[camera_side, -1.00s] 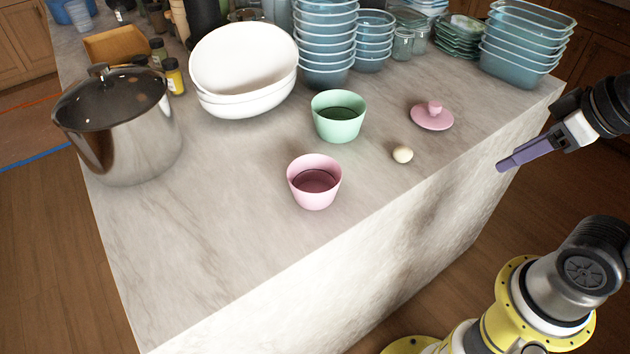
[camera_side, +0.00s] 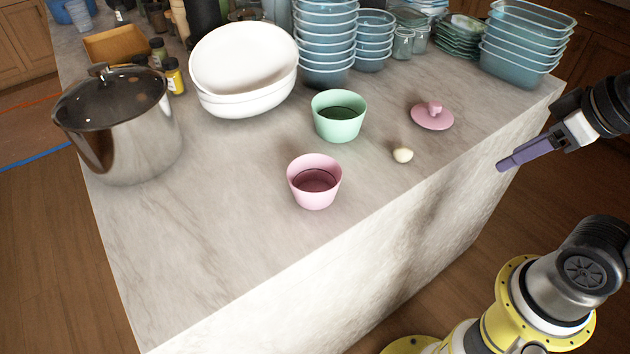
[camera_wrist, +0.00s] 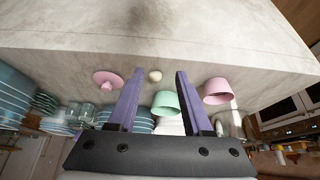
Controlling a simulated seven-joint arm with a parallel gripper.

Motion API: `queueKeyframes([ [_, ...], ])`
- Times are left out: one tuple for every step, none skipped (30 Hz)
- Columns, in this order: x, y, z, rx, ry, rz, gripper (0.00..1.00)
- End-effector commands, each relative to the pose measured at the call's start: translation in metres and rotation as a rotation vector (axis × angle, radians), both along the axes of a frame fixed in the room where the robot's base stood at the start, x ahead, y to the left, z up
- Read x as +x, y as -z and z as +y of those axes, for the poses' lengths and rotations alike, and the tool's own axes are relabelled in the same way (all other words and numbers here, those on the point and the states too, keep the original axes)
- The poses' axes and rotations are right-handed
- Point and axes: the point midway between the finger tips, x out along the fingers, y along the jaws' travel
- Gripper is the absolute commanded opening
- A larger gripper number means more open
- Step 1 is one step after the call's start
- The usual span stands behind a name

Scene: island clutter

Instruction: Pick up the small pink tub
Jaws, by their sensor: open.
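The small pink tub (camera_side: 314,183) stands upright and open on the marble counter, near its front edge. It also shows in the wrist view (camera_wrist: 217,91), right of my fingers. My gripper (camera_side: 502,167) is at the right in the side view, out past the counter's front edge and well apart from the tub. In the wrist view its two purple fingers (camera_wrist: 156,84) are spread apart with nothing held between them.
A mint green tub (camera_side: 338,118) stands behind the pink tub. A pink lid (camera_side: 432,117) and a small pale ball (camera_side: 403,155) lie to the right. A steel pot (camera_side: 125,135), white bowls (camera_side: 245,103) and stacked blue containers (camera_side: 326,45) stand around. The front left counter is clear.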

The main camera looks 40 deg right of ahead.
Motion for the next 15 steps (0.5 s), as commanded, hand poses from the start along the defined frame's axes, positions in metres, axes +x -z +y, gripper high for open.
queueKeyframes([
  [0.0, 0.0, 0.0, 0.0, 0.0, 0.0, 0.43],
  [0.0, 0.0, 0.0, 0.0, 0.0, 0.0, 0.41],
  [0.0, 0.0, 0.0, 0.0, 0.0, 0.0, 0.41],
  [0.0, 0.0, 0.0, 0.0, 0.0, 0.0, 0.41],
  [0.0, 0.0, 0.0, 0.0, 0.0, 0.0, 0.41],
  [0.0, 0.0, 0.0, 0.0, 0.0, 0.0, 0.41],
  [0.0, 0.0, 0.0, 0.0, 0.0, 0.0, 0.41],
  [0.0, 0.0, 0.0, 0.0, 0.001, 0.0, 0.41],
  [0.0, -0.0001, 0.0, 0.003, 0.006, 0.0, 0.41],
  [0.0, -0.0001, 0.0, 0.008, 0.015, 0.0, 0.41],
  [-0.0001, 0.0, 0.0, 0.016, 0.029, 0.0, 0.41],
  [-0.0004, 0.0001, 0.0, 0.032, 0.059, 0.002, 0.41],
  [-0.0008, 0.0003, 0.0, 0.048, 0.09, 0.004, 0.41],
  [-0.0013, 0.0006, -0.0002, 0.068, 0.128, 0.007, 0.41],
  [-0.0015, -0.0007, -0.0005, 0.098, 0.189, 0.008, 0.41],
])
